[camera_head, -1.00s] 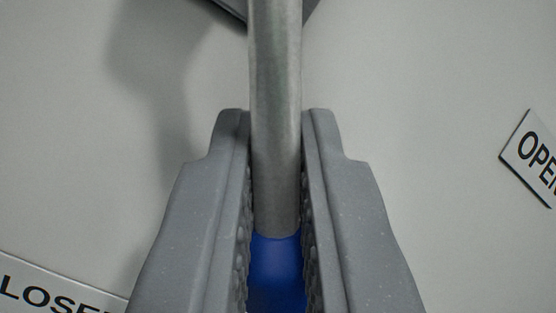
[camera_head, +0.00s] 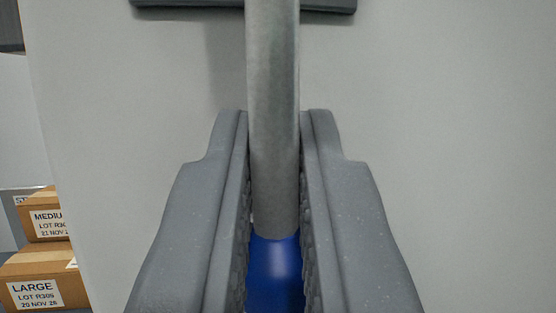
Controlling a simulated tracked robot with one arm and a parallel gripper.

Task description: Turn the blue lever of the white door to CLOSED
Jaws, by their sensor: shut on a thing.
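The lever (camera_head: 273,120) shows as a grey metal bar running down the middle of the view, with a blue grip (camera_head: 273,272) at its lower end. My gripper (camera_head: 275,125) has one finger on each side of the lever and is shut on it, around the join of metal and blue. The lower part of the blue grip is cut off by the picture's edge. The white door (camera_head: 430,130) fills most of the background. No OPEN or CLOSED label is in view now.
A dark grey plate (camera_head: 190,4) sits on the door at the top, behind the bar. At the left, beyond the door's edge, cardboard boxes marked MEDIUM (camera_head: 45,220) and LARGE (camera_head: 40,280) are stacked. The door surface to the right is bare.

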